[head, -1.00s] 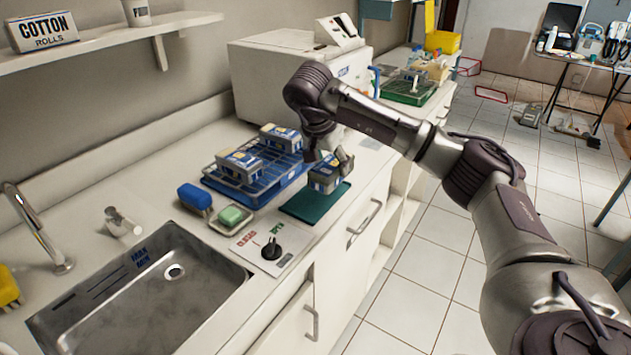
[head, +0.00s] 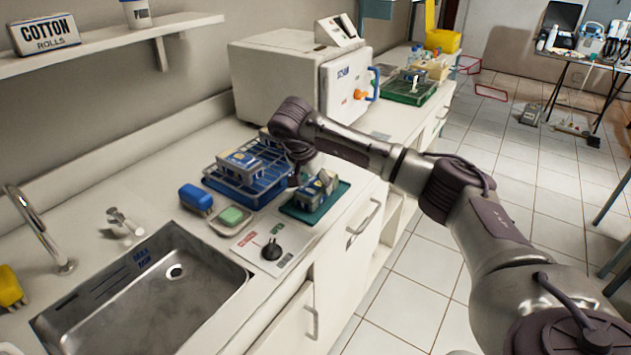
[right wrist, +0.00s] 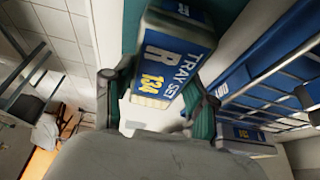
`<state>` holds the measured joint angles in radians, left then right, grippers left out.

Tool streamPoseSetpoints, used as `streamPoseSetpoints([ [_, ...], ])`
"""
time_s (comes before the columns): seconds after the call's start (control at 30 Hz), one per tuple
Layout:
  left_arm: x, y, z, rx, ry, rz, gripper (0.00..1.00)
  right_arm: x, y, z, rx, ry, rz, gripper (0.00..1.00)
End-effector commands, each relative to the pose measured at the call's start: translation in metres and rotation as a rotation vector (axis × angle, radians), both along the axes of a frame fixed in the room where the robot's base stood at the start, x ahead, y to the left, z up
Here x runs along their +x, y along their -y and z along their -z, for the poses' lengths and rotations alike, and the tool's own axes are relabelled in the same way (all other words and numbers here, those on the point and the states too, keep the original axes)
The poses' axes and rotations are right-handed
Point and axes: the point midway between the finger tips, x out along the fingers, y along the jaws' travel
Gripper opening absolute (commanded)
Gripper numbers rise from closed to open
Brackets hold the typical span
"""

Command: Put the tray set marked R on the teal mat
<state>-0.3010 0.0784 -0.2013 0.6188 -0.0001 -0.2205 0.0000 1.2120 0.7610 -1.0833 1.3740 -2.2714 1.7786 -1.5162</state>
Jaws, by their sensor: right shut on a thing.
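The tray set marked R (head: 306,198) is a blue and grey package over the teal mat (head: 297,215). My right gripper (head: 318,183) is shut on the tray set, with a finger on each side in the right wrist view (right wrist: 157,95). Its fingertips are partly hidden in the head view. My left gripper is not in view.
A blue rack (head: 222,187) with two similar tray sets (head: 240,165) stands left of the mat, one partly behind my arm. The counter's front edge is close to the mat.

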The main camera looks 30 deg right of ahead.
Motion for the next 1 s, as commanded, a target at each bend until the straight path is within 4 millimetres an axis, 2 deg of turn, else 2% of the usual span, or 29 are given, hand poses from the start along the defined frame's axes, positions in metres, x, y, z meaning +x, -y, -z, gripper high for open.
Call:
streamPoseSetpoints([
  [0.03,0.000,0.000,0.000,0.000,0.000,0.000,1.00,0.000,0.000,0.001,0.000,-0.001,0.000,0.62],
  [0.17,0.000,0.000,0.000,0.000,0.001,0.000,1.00,0.000,0.000,0.001,0.000,-0.001,0.000,0.82],
  [0.57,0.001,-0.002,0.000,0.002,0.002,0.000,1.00,0.000,-0.001,-0.006,0.001,0.002,0.000,0.82],
  [0.67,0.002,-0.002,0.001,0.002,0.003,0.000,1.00,-0.001,-0.006,-0.018,0.000,0.005,-0.001,0.82],
  [1.0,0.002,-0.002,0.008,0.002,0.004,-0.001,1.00,-0.012,-0.031,-0.085,0.000,0.005,-0.001,0.82],
])
